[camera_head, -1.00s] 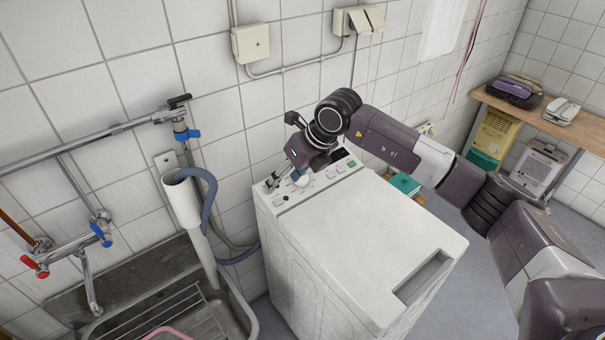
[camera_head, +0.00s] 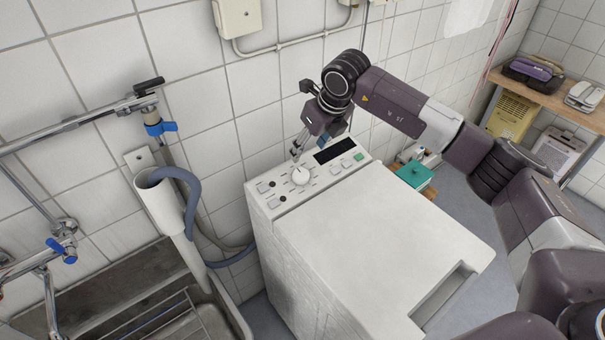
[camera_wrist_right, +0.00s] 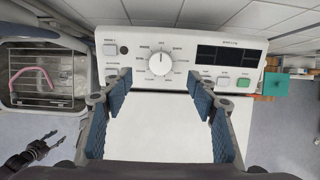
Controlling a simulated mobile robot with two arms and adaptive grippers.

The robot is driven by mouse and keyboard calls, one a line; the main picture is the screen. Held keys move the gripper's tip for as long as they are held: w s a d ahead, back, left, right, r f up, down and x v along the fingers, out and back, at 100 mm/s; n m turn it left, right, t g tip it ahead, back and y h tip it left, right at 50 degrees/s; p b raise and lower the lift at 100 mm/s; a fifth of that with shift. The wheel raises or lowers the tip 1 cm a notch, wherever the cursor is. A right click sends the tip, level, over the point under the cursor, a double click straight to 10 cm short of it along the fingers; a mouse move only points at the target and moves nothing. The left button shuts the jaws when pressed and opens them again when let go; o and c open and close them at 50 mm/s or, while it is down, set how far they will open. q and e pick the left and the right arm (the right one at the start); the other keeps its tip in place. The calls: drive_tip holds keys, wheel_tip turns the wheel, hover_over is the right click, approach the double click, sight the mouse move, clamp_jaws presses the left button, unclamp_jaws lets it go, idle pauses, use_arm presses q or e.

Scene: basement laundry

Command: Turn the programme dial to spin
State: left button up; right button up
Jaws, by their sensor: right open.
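The white programme dial (camera_head: 300,176) is on the control panel (camera_head: 322,183) of the white washing machine (camera_head: 390,235). In the right wrist view the dial (camera_wrist_right: 161,63) is upright in the picture, its pointer mark toward the top; the printed labels around it are too small to read. My right gripper (camera_head: 309,146) is open and empty just above and behind the dial. In the wrist view its blue-padded fingers (camera_wrist_right: 163,84) stand apart, either side of and below the dial, not touching it. A dark claw, seemingly my left gripper (camera_wrist_right: 38,147), shows at lower left.
A dark display (camera_head: 335,150) and several buttons, one green (camera_head: 359,157), share the panel. A sink (camera_head: 225,310) with a white standpipe (camera_head: 168,207) and grey hose stands left. A teal box (camera_head: 413,175) is behind the machine's right side. The machine's lid is clear.

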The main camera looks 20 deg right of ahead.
sight(301, 174)
drive_tip(key=x, duration=0.3)
drive_tip(key=b+x, duration=0.1)
drive_tip(key=x, duration=0.3)
drive_tip(key=s+x, duration=0.1)
drive_tip(key=x, duration=0.3)
drive_tip(key=shift+s+d+f, duration=0.1)
drive_tip(key=shift+d+f, duration=0.15)
drive_tip(key=shift+d, duration=0.1)
drive_tip(key=shift+f, duration=0.5)
use_arm(q)
drive_tip(key=shift+w+a+f, duration=0.1)
drive_tip(key=shift+w+f, duration=0.05)
drive_tip(key=shift+f, duration=0.4)
drive_tip(key=shift+w+f, duration=0.1)
drive_tip(key=shift+f, duration=0.45)
